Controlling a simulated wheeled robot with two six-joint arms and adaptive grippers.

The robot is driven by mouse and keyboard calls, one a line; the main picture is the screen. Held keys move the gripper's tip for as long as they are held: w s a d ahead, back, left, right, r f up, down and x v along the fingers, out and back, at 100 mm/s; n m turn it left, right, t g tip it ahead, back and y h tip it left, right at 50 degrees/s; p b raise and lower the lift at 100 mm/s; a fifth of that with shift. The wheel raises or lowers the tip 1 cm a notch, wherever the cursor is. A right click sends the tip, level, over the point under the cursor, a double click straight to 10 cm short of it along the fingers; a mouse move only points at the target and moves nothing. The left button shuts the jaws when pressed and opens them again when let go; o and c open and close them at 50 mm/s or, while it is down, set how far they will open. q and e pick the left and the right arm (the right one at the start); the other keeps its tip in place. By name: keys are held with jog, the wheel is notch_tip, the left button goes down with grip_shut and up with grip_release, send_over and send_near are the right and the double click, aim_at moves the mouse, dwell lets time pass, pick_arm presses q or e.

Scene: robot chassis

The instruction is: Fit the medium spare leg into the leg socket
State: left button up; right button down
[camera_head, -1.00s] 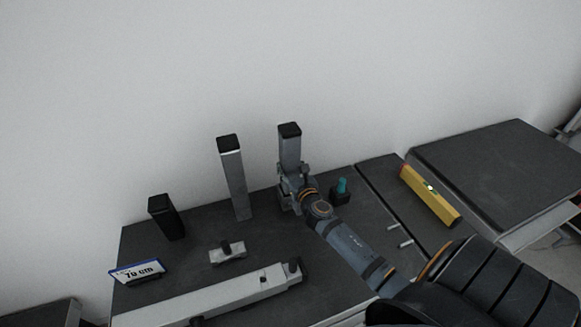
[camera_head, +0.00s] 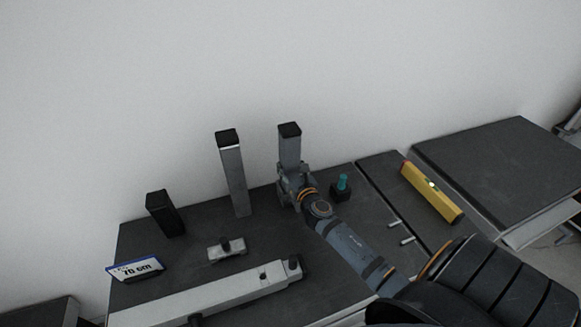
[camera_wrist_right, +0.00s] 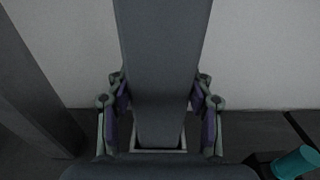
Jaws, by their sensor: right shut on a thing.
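My right gripper (camera_head: 292,182) is shut on a grey upright leg with a black cap (camera_head: 290,145), at the back of the dark bench. This looks like the medium spare leg. In the right wrist view the leg (camera_wrist_right: 160,60) stands between the two fingers, its lower end at a pale-edged rectangular frame. I cannot tell if it still rests there. A taller grey leg (camera_head: 232,175) and a short black leg (camera_head: 165,213) stand to the left. A long pale beam (camera_head: 215,294) lies in front, with a small dark opening near its right end; I cannot tell whether that is the socket. My left gripper is out of view.
A small pale block with a dark knob (camera_head: 226,250) and a "70 cm" sign (camera_head: 135,270) sit on the bench (camera_head: 190,275). A teal-topped piece (camera_head: 342,187) stands right of my gripper. A yellow level (camera_head: 431,192) and two pale pins (camera_head: 402,232) lie farther right.

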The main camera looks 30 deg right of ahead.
aim_at(291, 176)
jog(key=shift+f+b, duration=1.9)
jog(key=shift+f, duration=0.1)
jog(key=c, duration=0.6)
grip_release()
jog(key=shift+o, duration=0.8)
jog(key=shift+s+f, duration=0.1)
jog(key=shift+f, duration=0.05)
jog(key=v, duration=1.2)
jog(key=shift+a, duration=0.1)
